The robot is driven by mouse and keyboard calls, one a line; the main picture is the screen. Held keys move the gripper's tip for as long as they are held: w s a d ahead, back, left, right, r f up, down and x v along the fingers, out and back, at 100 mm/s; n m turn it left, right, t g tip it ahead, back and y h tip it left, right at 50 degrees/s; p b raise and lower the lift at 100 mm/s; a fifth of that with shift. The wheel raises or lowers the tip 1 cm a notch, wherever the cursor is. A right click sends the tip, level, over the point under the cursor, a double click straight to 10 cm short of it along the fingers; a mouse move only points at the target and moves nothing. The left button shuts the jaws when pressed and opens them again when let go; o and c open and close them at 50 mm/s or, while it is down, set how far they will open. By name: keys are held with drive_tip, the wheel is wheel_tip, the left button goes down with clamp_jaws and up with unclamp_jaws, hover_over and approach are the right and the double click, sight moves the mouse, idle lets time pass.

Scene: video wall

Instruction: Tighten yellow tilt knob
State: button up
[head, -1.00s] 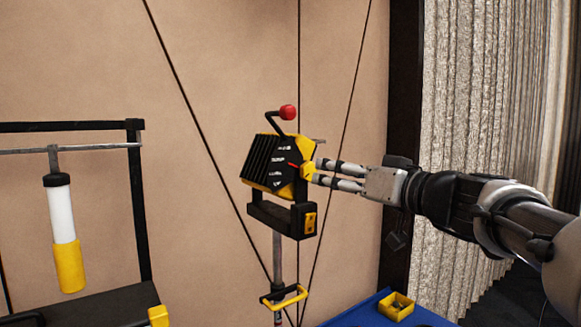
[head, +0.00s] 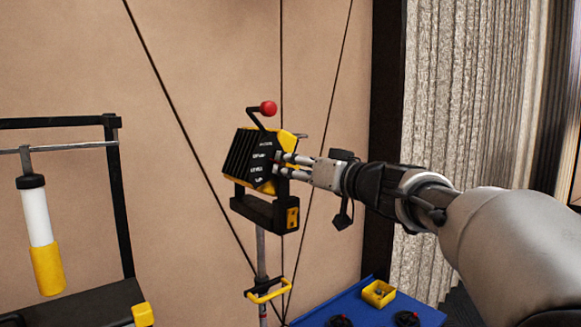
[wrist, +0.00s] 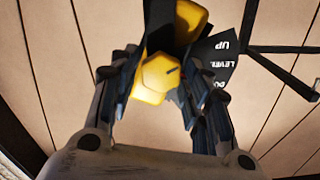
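The yellow tilt knob (wrist: 158,76) sits between my two fingertips in the wrist view, with a short dark mark on its face. My gripper (wrist: 161,82) has a finger on each side of it and appears closed on it. In the head view my gripper (head: 279,164) reaches the right side of the black and yellow tilt head (head: 250,157) from the right, and its fingers hide most of the knob. A black scale plate (wrist: 222,72) beside the knob reads UP and LEVEL, upside down in the wrist view.
A red ball handle (head: 268,108) stands on top of the head. A black bracket (head: 262,210) and a stand with a yellow clamp (head: 266,292) are below. A blue table (head: 352,313) with a yellow bin (head: 379,293) is lower right. A black frame (head: 119,200) stands left.

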drive_tip(key=c, duration=0.7)
drive_tip(key=shift+c, duration=0.2)
drive_tip(key=shift+m+b, duration=0.35)
drive_tip(key=shift+m, duration=0.05)
drive_tip(key=m+b, duration=0.2)
drive_tip(key=m, duration=0.1)
drive_tip(key=shift+f+m, duration=0.1)
drive_tip(key=shift+m, duration=0.3)
drive_tip(key=m+b, duration=0.1)
drive_tip(key=m, duration=0.5)
drive_tip(key=shift+d+b, duration=0.1)
drive_tip(key=shift+b, duration=0.2)
drive_tip(key=m, duration=0.4)
drive_tip(key=m+p, duration=0.1)
drive_tip(key=m, duration=0.2)
drive_tip(key=shift+m, duration=0.3)
drive_tip(key=m+p, duration=0.2)
drive_tip(key=m, duration=0.3)
drive_tip(key=shift+f+m, duration=0.15)
drive_tip(key=shift+m, duration=0.15)
